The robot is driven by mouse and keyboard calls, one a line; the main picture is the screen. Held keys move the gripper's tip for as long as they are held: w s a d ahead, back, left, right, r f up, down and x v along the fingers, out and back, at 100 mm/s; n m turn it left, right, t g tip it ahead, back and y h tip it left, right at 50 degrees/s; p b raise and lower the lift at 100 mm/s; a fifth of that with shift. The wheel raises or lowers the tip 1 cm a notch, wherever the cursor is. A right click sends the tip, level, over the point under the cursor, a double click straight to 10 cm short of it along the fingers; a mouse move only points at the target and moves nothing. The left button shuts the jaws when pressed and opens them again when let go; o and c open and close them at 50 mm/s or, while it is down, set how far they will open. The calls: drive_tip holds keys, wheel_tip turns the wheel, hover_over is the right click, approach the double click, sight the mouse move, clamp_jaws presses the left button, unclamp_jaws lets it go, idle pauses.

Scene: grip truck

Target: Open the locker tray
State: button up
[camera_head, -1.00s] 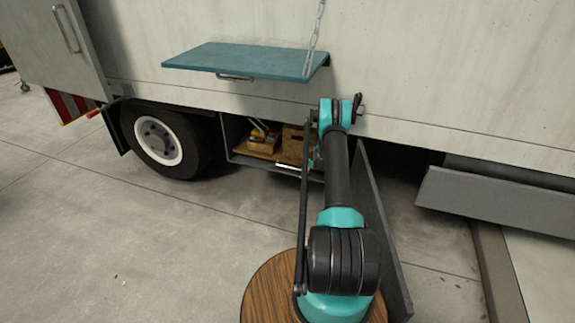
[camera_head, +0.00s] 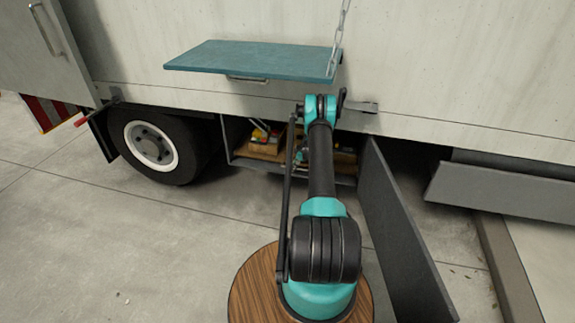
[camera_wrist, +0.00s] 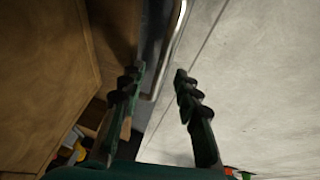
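The under-truck locker (camera_head: 229,143) is open below the truck body, with wooden boxes (camera_head: 264,149) and loose tools inside. In the wrist view, a metal bar handle (camera_wrist: 171,50) runs along a dark edge that looks like the tray front. A brown wooden box (camera_wrist: 50,60) lies left of it. My gripper (camera_wrist: 157,76) is open, its two dark green fingers pointing at the handle, with the handle's bent end between the fingertips. I cannot tell whether they touch. In the head view my arm hides part of the locker, and the gripper is hard to make out.
The locker's grey door panel (camera_head: 405,235) hangs open to the right of my arm. A teal fold-down shelf (camera_head: 255,60) juts out above, held by a chain (camera_head: 340,30). A wheel (camera_head: 152,145) is at left. Concrete floor (camera_head: 130,240) is clear at front left.

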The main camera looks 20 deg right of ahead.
drive_tip(key=shift+f, duration=0.1)
clamp_jaws()
drive_tip(key=shift+a, duration=0.1)
idle(0.4)
